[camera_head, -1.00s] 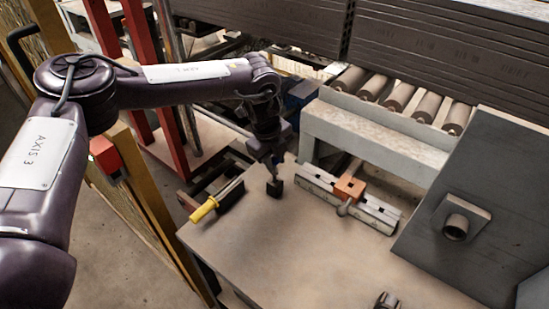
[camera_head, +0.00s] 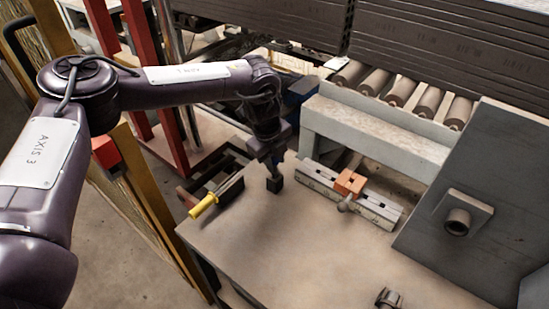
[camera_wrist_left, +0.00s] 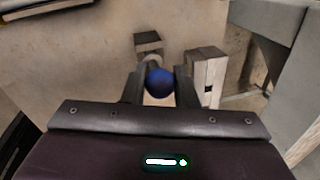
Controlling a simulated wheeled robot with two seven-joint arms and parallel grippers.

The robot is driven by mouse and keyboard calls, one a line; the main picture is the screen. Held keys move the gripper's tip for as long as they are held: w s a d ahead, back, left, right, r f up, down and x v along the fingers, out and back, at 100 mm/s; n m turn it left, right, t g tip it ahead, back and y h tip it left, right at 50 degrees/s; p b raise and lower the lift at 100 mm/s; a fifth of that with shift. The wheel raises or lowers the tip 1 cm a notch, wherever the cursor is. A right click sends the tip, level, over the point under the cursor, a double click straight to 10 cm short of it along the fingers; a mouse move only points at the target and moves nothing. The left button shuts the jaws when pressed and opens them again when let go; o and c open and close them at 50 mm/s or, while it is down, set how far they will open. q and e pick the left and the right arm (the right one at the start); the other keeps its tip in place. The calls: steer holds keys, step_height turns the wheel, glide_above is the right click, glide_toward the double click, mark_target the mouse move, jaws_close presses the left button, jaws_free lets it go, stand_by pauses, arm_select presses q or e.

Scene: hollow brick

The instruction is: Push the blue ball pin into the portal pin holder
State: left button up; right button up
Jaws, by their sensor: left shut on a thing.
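The blue ball pin (camera_wrist_left: 159,82) shows as a round blue ball between the two fingers of my left gripper (camera_wrist_left: 160,88) in the left wrist view. The gripper is shut on it. A pale round part and a small dark block (camera_wrist_left: 148,42) sit just beyond the ball. In the head view my left gripper (camera_head: 272,168) points down low over the table, with a small dark block (camera_head: 274,184) at its tips; the ball is hidden there. I cannot tell for sure which part is the portal pin holder.
A grey rail with an orange block (camera_head: 350,183) lies right of the gripper. A yellow-handled tool (camera_head: 203,205) lies at the table's left edge. A dark panel with a short tube (camera_head: 458,222) leans at the right. The table's (camera_head: 300,240) middle is clear.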

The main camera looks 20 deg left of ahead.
arm_select(q)
steer(key=shift+f, duration=0.55)
steer(key=o, duration=1)
steer(key=shift+o, duration=0.2)
steer(key=r, duration=0.2)
steer(key=s+r+b, duration=0.1)
steer(key=r, duration=0.4)
steer(key=shift+s+a+r+b, duration=0.15)
steer(key=shift+a+r+b, duration=0.2)
steer(key=shift+r, duration=0.05)
